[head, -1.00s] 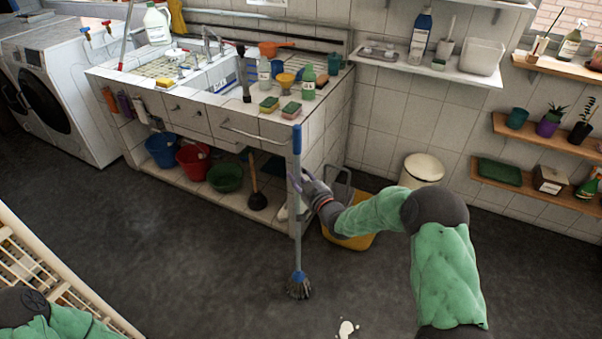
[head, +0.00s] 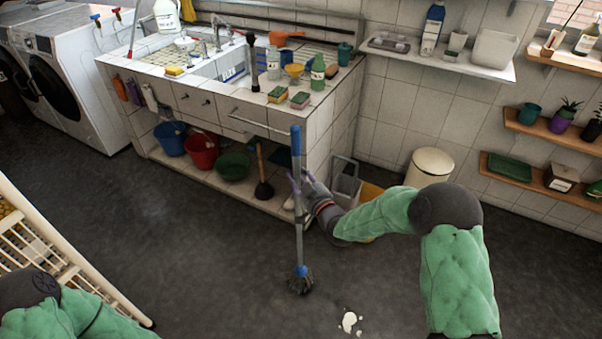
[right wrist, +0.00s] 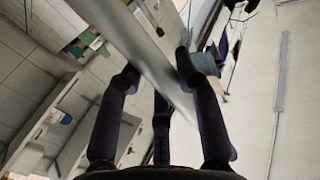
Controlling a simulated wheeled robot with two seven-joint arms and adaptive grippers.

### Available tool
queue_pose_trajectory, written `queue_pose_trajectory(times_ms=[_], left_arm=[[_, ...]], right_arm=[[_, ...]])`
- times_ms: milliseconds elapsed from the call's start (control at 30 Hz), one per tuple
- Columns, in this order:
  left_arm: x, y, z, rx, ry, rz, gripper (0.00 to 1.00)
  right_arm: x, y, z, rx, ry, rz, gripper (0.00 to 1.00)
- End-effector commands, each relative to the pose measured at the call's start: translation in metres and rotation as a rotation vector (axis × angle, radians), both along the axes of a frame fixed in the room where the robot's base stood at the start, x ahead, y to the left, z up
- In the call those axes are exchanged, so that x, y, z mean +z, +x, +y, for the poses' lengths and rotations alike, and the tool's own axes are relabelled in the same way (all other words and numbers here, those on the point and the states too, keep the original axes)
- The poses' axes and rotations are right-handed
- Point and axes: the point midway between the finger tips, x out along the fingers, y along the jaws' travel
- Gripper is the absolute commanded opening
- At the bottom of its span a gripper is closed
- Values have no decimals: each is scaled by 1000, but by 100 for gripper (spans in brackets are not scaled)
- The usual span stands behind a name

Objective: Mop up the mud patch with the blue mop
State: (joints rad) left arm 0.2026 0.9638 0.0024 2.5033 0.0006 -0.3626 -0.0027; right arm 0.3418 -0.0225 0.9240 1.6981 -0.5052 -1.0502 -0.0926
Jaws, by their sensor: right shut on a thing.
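The mop (head: 299,215) has a blue grip on top, a grey pole, a blue socket and dark grey strands. It stands nearly upright in the head view. My right gripper (head: 302,186) is shut on the pole, about midway along it. The pole also crosses between the fingers in the right wrist view (right wrist: 150,60). The strands hang at or just above the floor; I cannot tell which. The only patch on the floor (head: 349,322) looks whitish, not brown, with small spots beside it. It lies right of the strands, nearer me, apart from them. My left gripper is out of view.
The tiled sink counter (head: 322,110) stands behind the mop, with buckets (head: 201,151) and a plunger (head: 264,188) underneath. A cream rack (head: 60,250) stands at left. The dark floor between is clear.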

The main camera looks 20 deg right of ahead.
Motion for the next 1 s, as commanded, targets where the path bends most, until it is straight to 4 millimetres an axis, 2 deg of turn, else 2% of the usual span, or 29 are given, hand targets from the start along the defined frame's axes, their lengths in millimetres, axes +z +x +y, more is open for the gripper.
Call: queue_pose_trajectory(times_ms=[133,1000], left_arm=[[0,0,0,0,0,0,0],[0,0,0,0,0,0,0]], right_arm=[[0,-7,10,1,3,1,0],[1,-32,41,0,-2,-5,0]])
